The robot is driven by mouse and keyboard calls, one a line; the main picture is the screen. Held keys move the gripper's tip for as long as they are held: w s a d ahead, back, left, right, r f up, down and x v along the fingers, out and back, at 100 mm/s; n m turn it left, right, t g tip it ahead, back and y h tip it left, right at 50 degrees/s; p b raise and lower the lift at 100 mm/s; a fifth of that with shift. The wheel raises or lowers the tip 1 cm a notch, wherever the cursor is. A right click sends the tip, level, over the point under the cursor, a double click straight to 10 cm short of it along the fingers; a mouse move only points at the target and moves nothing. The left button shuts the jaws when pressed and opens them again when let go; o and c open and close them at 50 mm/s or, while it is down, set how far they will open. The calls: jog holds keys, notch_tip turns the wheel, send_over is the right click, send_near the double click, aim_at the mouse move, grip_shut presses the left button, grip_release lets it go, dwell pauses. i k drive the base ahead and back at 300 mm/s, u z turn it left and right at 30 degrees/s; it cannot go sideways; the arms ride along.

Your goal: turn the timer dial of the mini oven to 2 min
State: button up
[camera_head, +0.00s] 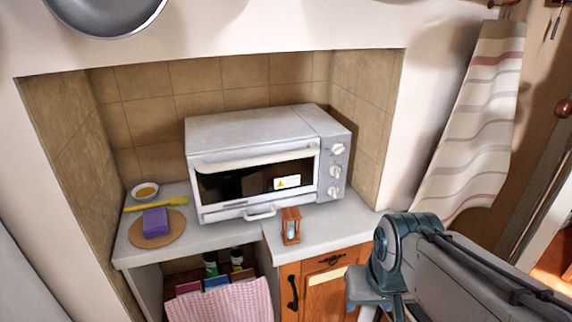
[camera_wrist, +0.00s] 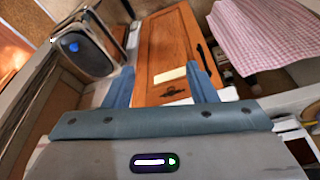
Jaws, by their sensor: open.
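The white mini oven (camera_head: 250,130) stands on the counter in the tiled alcove in the head view, its door shut. Its right-hand panel has three white dials: a top dial (camera_head: 338,149), a middle dial (camera_head: 335,171) and a bottom dial (camera_head: 333,192). The markings are too small to read, so I cannot tell which is the timer or where it points. My gripper (camera_wrist: 160,62) is open, with two teal fingers apart and nothing visible between them in the wrist view. It is below and right of the oven, in front of the wooden cabinet door (camera_wrist: 165,45), away from the dials.
A small wooden sand timer (camera_head: 291,226) stands on the counter in front of the oven's right side. A purple block (camera_head: 155,221) on a round mat, a yellow brush (camera_head: 157,204) and a small bowl (camera_head: 145,191) are left. A striped towel (camera_head: 472,125) hangs at right.

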aim_at(332, 191)
jog(key=z, duration=0.5)
jog(key=k, duration=0.6)
jog(key=z, duration=1.05)
jog(key=i, duration=1.15)
jog(key=u, duration=0.8)
